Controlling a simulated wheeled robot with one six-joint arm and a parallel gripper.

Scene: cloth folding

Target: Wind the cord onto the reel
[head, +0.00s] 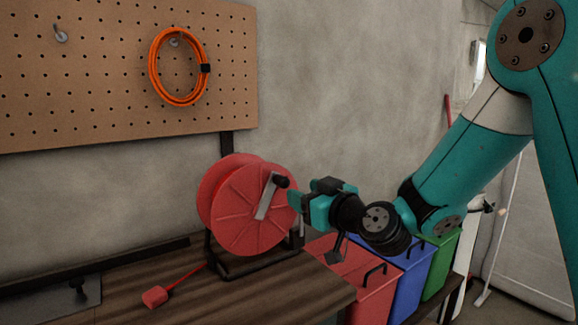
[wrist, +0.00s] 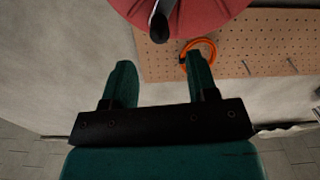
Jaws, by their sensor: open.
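The red reel (head: 240,215) stands upright in a black frame on the workbench. Its silver crank (head: 266,199) ends in a black knob (head: 282,181). A red cord (head: 188,277) runs from the foot of the reel to a red plug-like end (head: 155,297) on the bench. My gripper (head: 297,201) is beside the crank, on the right of the reel. In the wrist view my gripper (wrist: 160,62) is open and empty, with the knob (wrist: 158,27) beyond the gap between its fingertips. The reel's wound part is mostly hidden behind its front disc.
A pegboard (head: 110,70) on the wall holds an orange coiled cord (head: 152,68). Red (head: 375,300), blue (head: 411,275) and green (head: 443,255) bins stand right of the workbench (head: 305,290). The bench front is mostly clear.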

